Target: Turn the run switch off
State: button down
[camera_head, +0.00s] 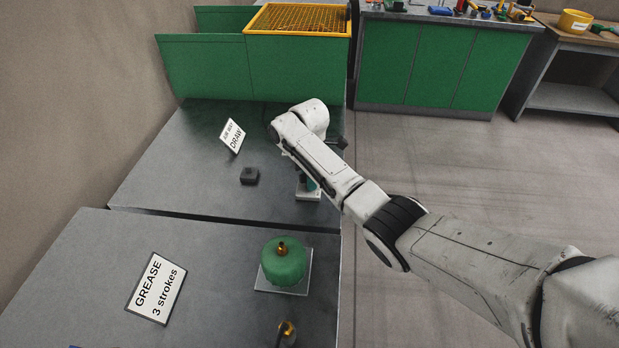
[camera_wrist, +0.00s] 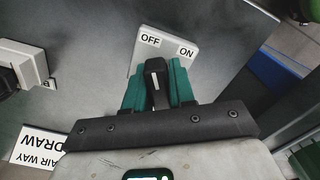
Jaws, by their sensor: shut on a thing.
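The run switch plate (camera_wrist: 147,52) is pale, with OFF at its left and ON at its right in the wrist view. The black switch lever (camera_wrist: 155,77) stands between the two teal fingers of my gripper (camera_wrist: 158,72), which is shut on it. The lever shows below and between the two labels; which side it is set to I cannot tell. In the head view the pale plate (camera_head: 308,194) lies on the grey bench under the end of my arm. My gripper (camera_head: 311,184) is mostly hidden there behind the arm.
A DRAW sign (camera_head: 232,136) and a small black block (camera_head: 249,176) are on the same bench. Nearer are a green domed pot (camera_head: 284,262) and a GREASE sign (camera_head: 156,290). A yellow grate (camera_head: 297,18) tops a green cabinet behind. The floor at right is clear.

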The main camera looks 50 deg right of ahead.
dwell(0.3)
jog(key=c, duration=1)
grip_release()
jog(key=shift+c, duration=0.2)
notch_tip(320, 180, up, 11)
jog(key=shift+f, duration=0.1)
